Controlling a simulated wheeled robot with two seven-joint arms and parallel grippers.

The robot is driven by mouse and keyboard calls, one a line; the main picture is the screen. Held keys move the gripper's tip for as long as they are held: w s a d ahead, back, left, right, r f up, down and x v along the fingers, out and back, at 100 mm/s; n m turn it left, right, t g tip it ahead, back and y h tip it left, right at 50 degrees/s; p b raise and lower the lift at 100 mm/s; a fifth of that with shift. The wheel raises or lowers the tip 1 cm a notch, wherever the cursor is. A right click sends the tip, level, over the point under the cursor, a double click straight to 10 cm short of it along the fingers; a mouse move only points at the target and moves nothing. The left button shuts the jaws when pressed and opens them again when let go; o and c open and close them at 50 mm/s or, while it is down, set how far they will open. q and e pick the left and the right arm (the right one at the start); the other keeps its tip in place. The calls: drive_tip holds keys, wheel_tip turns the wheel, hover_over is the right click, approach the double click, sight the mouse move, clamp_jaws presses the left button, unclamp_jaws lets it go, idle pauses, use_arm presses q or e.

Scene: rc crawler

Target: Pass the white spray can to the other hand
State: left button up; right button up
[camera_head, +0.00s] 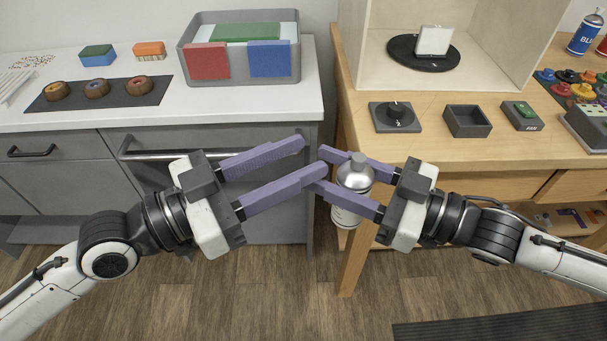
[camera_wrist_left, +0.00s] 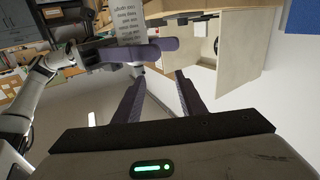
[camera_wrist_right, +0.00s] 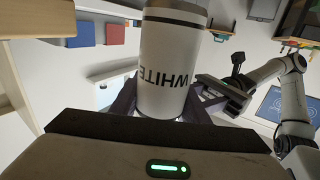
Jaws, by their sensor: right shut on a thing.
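The white spray can (camera_head: 349,214), with a silver top, is upright between the fingers of my right gripper (camera_head: 316,168), in front of the wooden table. My right gripper is shut on it. In the right wrist view the can (camera_wrist_right: 163,75) fills the middle, its "WHITE" lettering upside down. My left gripper (camera_head: 312,158) is open and empty, its fingers pointing at the can from the left. Its fingertips overlap those of the right gripper in the head view; I cannot tell if they touch. The left wrist view shows the can's printed side (camera_wrist_left: 137,48) beyond the left fingertips.
A grey counter (camera_head: 150,120) stands at left with a grey bin (camera_head: 240,78) and a dark tray (camera_head: 62,104). A wooden table (camera_head: 440,98) at right holds a knob block (camera_head: 398,117), a small open box (camera_head: 468,121) and a light booth. Open floor lies below.

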use_arm(q)
drive_tip(key=w+d+m+g, duration=0.1)
drive_tip(key=w+d, duration=0.1)
drive_tip(key=d, duration=1)
drive_tip(key=shift+w+d+r+g+h, duration=0.15)
drive_tip(key=shift+w+g+h, duration=0.15)
clamp_jaws()
use_arm(e)
drive_tip(key=o, duration=1.2)
drive_tip(key=shift+o, duration=0.2)
